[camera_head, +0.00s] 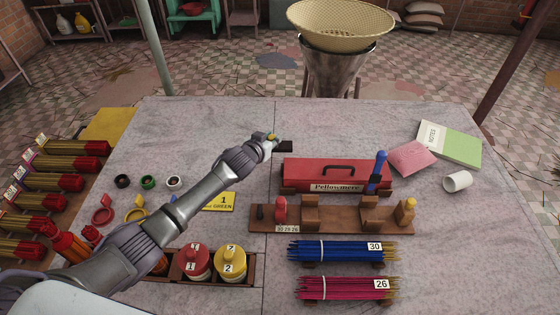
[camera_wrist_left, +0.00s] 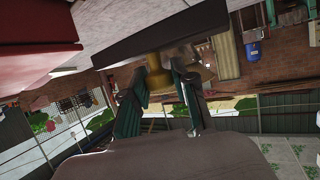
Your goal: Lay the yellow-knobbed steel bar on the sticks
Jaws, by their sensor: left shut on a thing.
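My left gripper (camera_head: 274,141) is shut on the yellow knob (camera_wrist_left: 158,80) of the steel bar. The bar (camera_head: 284,146) shows as a short dark piece just past the fingertips, above the far middle of the table. In the left wrist view the dark bar (camera_wrist_left: 170,30) lies across the fingertips, with the knob between them. Blue sticks (camera_head: 335,251) tagged 30 and magenta sticks (camera_head: 340,288) tagged 26 lie as banded bundles at the front right, well away from the bar. My right gripper is not in view.
A red Pellowmere toolbox (camera_head: 330,174) stands near the bar, behind a wooden rack (camera_head: 340,221) with upright parts. A red canister (camera_head: 195,262) and yellow canister (camera_head: 230,264) stand front left. A white cup (camera_head: 457,181) lies right. The front right table is clear.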

